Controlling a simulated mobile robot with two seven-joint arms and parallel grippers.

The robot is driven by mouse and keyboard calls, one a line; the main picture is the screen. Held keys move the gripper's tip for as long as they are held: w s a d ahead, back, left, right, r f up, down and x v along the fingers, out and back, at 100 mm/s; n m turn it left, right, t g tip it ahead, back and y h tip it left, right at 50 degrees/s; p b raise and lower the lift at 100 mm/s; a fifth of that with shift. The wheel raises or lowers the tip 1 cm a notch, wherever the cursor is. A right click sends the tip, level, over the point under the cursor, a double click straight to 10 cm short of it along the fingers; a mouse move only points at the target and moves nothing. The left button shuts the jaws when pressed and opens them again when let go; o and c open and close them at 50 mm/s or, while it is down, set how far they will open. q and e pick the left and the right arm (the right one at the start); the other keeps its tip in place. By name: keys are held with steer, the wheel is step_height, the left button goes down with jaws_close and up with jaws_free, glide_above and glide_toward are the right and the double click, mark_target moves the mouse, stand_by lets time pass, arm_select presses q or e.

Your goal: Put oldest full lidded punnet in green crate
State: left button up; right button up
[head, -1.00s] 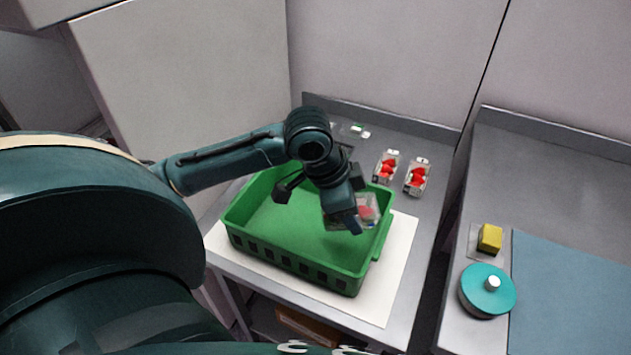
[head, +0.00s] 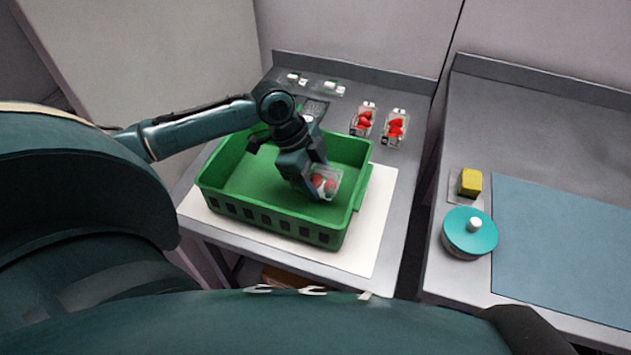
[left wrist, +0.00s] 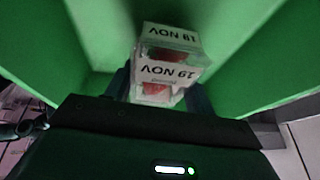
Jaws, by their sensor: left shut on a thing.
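A clear punnet (head: 325,185) with red berries is held in my left gripper (head: 314,178), inside the right part of the green crate (head: 275,222). In the left wrist view the punnet (left wrist: 165,68) shows two white labels reading 19 NOV upside down, with the crate's green walls around it. I cannot tell whether it touches the crate floor. Two more punnets of red berries, one on the left (head: 363,119) and one on the right (head: 395,128), stand on the counter behind the crate. Their label dates are too small to read. My right gripper is not in view.
The crate stands on a white mat (head: 378,225). Small clear containers (head: 333,88) lie at the counter's back. Across a gap, the right counter holds a yellow block (head: 470,182), a teal round lid with white knob (head: 470,236) and a blue mat (head: 560,250).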

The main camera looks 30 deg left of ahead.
arm_select(q)
steer(key=shift+f, duration=1.3)
steer(key=shift+f, duration=0.1)
steer(key=o, duration=1)
steer(key=shift+o, duration=0.2)
steer(key=v, duration=1.2)
